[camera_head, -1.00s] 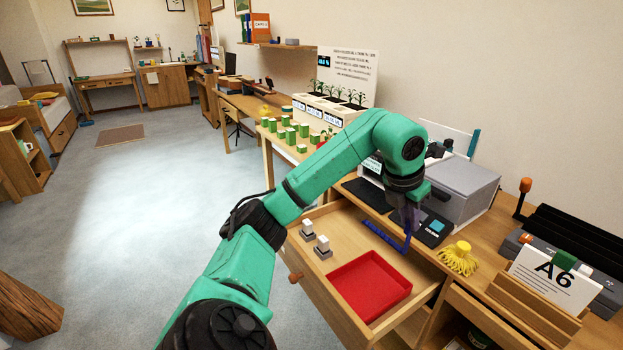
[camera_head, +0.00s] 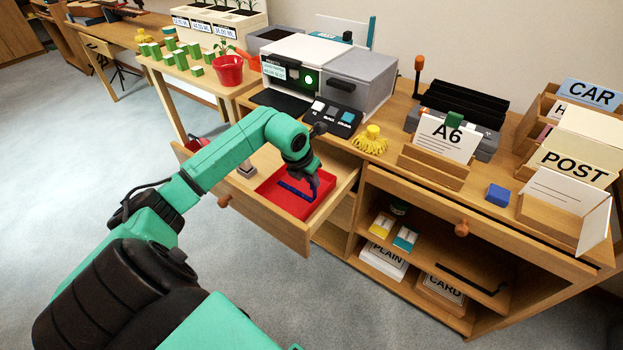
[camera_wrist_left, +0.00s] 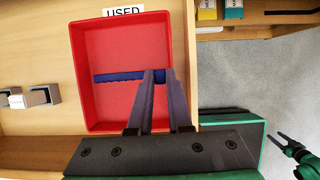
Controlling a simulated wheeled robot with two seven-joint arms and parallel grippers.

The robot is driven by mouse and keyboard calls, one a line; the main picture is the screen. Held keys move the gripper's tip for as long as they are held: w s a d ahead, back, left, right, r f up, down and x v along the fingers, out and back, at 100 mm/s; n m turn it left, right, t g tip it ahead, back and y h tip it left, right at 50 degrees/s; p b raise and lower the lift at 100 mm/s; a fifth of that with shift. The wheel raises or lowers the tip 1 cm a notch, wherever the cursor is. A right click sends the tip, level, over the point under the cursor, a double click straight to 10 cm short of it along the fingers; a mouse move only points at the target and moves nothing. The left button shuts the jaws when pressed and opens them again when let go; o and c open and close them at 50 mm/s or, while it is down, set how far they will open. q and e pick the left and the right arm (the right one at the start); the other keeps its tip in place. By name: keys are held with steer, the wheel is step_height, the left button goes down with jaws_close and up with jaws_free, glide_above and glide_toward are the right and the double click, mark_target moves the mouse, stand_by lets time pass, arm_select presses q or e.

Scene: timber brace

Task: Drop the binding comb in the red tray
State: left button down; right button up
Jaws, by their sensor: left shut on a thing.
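The blue binding comb (camera_head: 294,189) is a thin ridged strip. My left gripper (camera_head: 312,188) is shut on it, nearer one end. The red tray (camera_head: 268,202) sits in the open wooden drawer, and the comb is over its inside. In the left wrist view the comb (camera_wrist_left: 115,77) spans most of the width of the red tray (camera_wrist_left: 120,110), with the left fingertips (camera_wrist_left: 158,76) closed on its right part. I cannot tell whether the comb touches the tray floor. My right gripper (camera_wrist_left: 283,141) shows small at the right edge of the left wrist view, its fingers apart.
The drawer (camera_head: 285,229) stands out from the desk, with small grey-and-white blocks (camera_head: 246,170) left of the tray. A "USED" label (camera_wrist_left: 124,11) lies by the tray.

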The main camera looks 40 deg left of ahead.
arm_select(q)
steer(key=shift+f, duration=0.15)
steer(key=c, duration=0.8)
jaws_free()
steer(key=shift+c, duration=0.2)
steer(key=shift+r, duration=0.4)
steer(key=v, duration=1.1)
steer(key=shift+s+r, duration=0.2)
steer(key=shift+r, duration=0.05)
